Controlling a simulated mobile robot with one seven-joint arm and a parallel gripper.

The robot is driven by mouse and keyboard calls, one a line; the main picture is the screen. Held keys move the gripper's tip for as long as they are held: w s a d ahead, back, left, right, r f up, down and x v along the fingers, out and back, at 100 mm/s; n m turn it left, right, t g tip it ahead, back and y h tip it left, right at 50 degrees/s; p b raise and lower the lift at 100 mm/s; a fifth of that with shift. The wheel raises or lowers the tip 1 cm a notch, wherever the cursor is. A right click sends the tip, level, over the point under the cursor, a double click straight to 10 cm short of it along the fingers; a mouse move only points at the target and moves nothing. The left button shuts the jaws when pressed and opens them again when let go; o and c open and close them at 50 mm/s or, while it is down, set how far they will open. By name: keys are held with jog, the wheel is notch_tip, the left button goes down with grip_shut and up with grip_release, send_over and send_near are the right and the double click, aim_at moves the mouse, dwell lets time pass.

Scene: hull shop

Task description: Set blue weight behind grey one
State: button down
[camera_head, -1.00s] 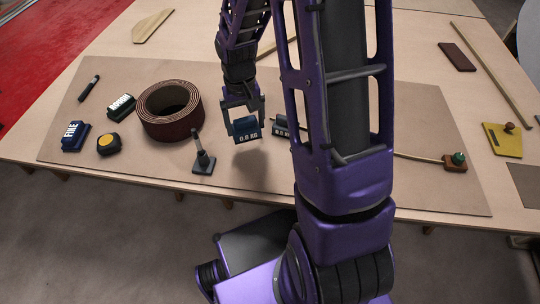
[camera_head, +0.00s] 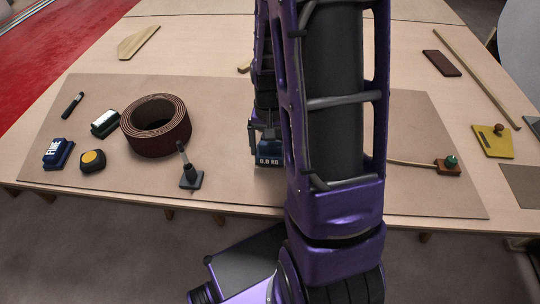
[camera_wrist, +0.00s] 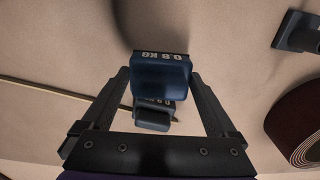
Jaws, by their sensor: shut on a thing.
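The blue weight (camera_head: 269,159), marked 0.8 KG, is held between the fingers of my gripper (camera_head: 268,145), partly hidden behind my arm in the head view. In the wrist view the blue weight (camera_wrist: 161,76) sits between the two fingertips of my gripper (camera_wrist: 160,82), its lettering upside down. The grey weight (camera_wrist: 152,116) shows just below the blue one in the wrist view, smaller and partly covered by it. I cannot tell whether the two touch. The grey weight is hidden behind my arm in the head view. How high the blue weight is above the mat is unclear.
A brown coil (camera_head: 156,125), a small stand (camera_head: 190,178), a yellow-topped puck (camera_head: 93,160), a blue FINE block (camera_head: 58,153) and a dark green block (camera_head: 105,123) lie to the left on the mat (camera_head: 230,115).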

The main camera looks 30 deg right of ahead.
aim_at(270, 155)
jog(key=shift+f, duration=1.5)
jog(key=shift+b, duration=0.3)
jog(key=shift+f, duration=0.15)
grip_release()
notch_tip(270, 155, up, 12)
jog(key=shift+r+p, duration=0.15)
jog(key=shift+p, duration=1.1)
jog(key=shift+w, duration=0.1)
